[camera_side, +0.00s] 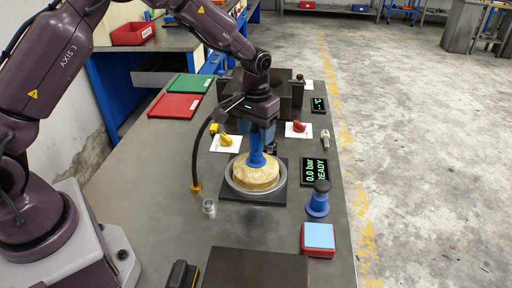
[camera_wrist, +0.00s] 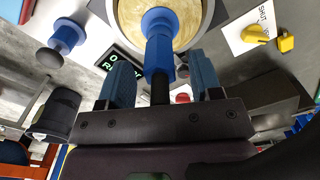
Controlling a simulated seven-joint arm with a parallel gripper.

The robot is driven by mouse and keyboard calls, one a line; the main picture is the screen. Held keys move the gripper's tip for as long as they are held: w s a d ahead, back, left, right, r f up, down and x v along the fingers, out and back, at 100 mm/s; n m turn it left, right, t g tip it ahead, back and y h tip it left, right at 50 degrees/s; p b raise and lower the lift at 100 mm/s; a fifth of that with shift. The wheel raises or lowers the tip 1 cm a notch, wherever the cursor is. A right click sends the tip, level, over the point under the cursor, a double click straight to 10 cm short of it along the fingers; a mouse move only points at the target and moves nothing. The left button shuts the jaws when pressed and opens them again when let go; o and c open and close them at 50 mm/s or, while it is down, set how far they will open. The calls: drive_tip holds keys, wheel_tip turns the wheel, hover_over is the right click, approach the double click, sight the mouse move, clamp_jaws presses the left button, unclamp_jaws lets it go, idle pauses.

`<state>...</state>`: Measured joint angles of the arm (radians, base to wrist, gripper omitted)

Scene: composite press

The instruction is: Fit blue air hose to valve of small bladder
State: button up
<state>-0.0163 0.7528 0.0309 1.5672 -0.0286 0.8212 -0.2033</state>
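The small bladder (camera_side: 262,178) is a cream, round body seated in a round metal ring on a black plate. The blue air hose fitting (camera_side: 257,150) stands upright on the bladder's middle; it also shows in the wrist view (camera_wrist: 159,45). The valve itself is hidden under the fitting. The black hose (camera_side: 196,150) arches from a brass port on the table up toward my gripper. My gripper (camera_wrist: 160,75) is just above the bladder. Its blue-padded fingers stand apart on either side of the fitting, with gaps showing. The bladder (camera_wrist: 185,12) also shows in the wrist view.
A display (camera_side: 314,171) reads 0.0 bar READY. A blue piece with a dark top (camera_side: 318,200) and a red-and-blue block (camera_side: 318,237) stand at right. A clear cup (camera_side: 209,207) is at left. Yellow (camera_side: 226,140) and red (camera_side: 298,127) knobs sit behind the bladder.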

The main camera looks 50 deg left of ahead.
wheel_tip(320, 180, up, 13)
drive_tip(key=shift+f, duration=0.1)
drive_tip(key=s+d+r+m+t, duration=0.1)
drive_tip(key=s+r, duration=0.3)
drive_tip(key=s, duration=0.9)
drive_tip(key=s+r+m+t, duration=0.2)
drive_tip(key=s+r+t, duration=0.2)
drive_tip(key=s, duration=0.9)
drive_tip(key=shift+s+d+r+t, duration=0.3)
drive_tip(key=shift+s+d+r, duration=0.05)
drive_tip(key=shift+d+r, duration=0.05)
